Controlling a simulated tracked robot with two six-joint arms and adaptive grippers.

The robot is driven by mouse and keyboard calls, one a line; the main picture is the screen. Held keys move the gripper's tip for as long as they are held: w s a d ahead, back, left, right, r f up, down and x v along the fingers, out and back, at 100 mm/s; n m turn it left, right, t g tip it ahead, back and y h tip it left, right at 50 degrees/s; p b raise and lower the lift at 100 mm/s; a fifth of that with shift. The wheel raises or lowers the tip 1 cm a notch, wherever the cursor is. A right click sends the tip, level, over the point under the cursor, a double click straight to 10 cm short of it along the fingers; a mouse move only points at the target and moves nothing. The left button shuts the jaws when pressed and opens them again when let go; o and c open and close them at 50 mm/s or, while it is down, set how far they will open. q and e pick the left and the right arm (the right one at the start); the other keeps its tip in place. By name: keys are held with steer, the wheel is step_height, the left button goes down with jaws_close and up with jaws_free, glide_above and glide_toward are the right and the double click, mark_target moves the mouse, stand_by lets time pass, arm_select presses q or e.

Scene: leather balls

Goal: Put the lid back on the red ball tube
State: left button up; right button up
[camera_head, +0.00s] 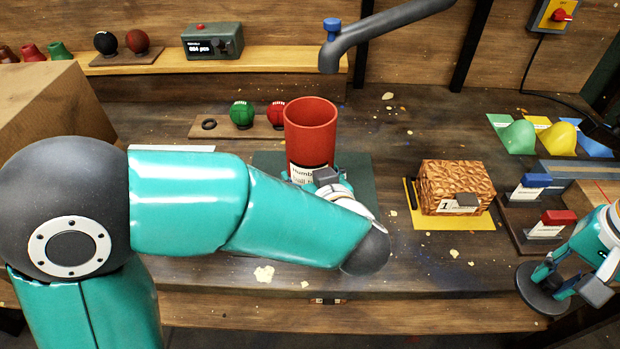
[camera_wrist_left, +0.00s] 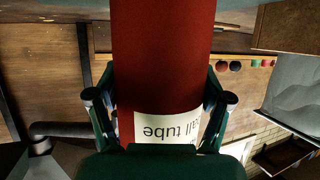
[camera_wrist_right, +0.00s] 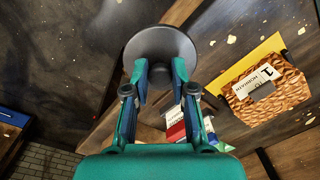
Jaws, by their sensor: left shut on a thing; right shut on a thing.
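The red ball tube (camera_head: 310,130) stands upright on the bench in the middle of the head view, its open top showing. My left gripper (camera_head: 328,182) is shut on the tube's lower part. The left wrist view shows its fingers on both sides of the red tube (camera_wrist_left: 165,60), near the white label. The lid, a dark grey disc (camera_head: 538,292), is at the lower right of the head view. My right gripper (camera_head: 568,283) is shut on it, apart from the tube. The lid (camera_wrist_right: 160,52) also shows between the fingertips in the right wrist view.
A brown textured block (camera_head: 455,182) sits on a yellow mat between tube and lid. Behind the tube are a green ball (camera_head: 242,114) and a red ball (camera_head: 276,112) on a wooden holder. A grey pipe (camera_head: 385,28) with a blue knob hangs above and behind the tube.

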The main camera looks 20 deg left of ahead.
arm_select(q)
steer(key=shift+r, duration=0.2)
